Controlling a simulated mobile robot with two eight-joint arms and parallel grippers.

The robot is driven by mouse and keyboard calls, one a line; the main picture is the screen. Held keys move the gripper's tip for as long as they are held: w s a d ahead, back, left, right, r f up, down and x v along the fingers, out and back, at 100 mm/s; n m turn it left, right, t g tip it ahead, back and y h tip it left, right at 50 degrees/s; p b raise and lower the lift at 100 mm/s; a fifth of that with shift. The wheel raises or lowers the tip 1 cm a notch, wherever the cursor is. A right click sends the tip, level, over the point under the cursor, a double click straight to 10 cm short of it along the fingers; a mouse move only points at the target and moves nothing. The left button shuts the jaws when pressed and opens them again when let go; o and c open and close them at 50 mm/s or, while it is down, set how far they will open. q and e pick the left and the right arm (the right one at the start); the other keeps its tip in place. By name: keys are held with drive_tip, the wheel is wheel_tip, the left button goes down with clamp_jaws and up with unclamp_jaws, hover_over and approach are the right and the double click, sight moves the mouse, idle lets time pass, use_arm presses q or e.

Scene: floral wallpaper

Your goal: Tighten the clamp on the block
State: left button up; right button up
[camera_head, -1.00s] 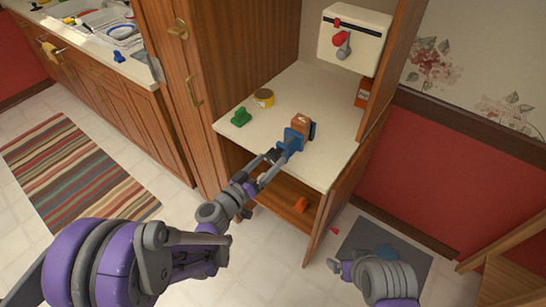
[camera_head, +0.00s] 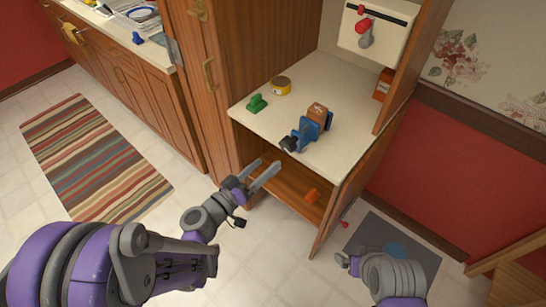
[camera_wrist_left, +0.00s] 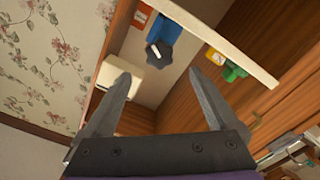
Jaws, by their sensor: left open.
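The blue clamp (camera_head: 308,130) stands on the cream cabinet shelf near its front edge, with its dark knob (camera_head: 289,145) facing out over the edge. The brown block (camera_head: 317,113) sits in the clamp; whether both jaws touch it I cannot tell. In the left wrist view the clamp (camera_wrist_left: 172,33) and its dark knob (camera_wrist_left: 159,53) show beyond the fingers. My left gripper (camera_head: 265,170) is open and empty, below and in front of the shelf edge, apart from the knob. My right gripper (camera_head: 345,262) is low at the lower right, and its fingers are not clear.
On the shelf (camera_head: 262,118) a green object (camera_head: 257,103) and a yellow tin (camera_head: 281,86) stand left of the clamp. An orange box (camera_head: 383,85) stands at the back right. An orange object (camera_head: 311,195) lies on the lower shelf.

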sight(284, 148)
use_arm(q)
drive_tip(key=w+d+n+b, duration=0.1)
drive_tip(key=w+n, duration=0.1)
drive_tip(key=n, duration=0.5)
drive_tip(key=w+d+n, duration=0.2)
drive_tip(key=w+n, duration=0.1)
drive_tip(key=n, duration=0.4)
drive_tip(key=w+d+n+b, duration=0.1)
drive_tip(key=w+d+n, duration=0.1)
drive_tip(key=n, duration=0.4)
drive_tip(key=shift+w+d+f+n+b, duration=0.2)
drive_tip(key=shift+w+d+n+b, duration=0.05)
drive_tip(key=shift+w+n+b, duration=0.15)
drive_tip(key=c, duration=1.4)
drive_tip(key=shift+o, duration=0.2)
drive_tip(key=shift+m, duration=0.3)
drive_tip(key=m, duration=0.7)
drive_tip(key=shift+r, duration=0.1)
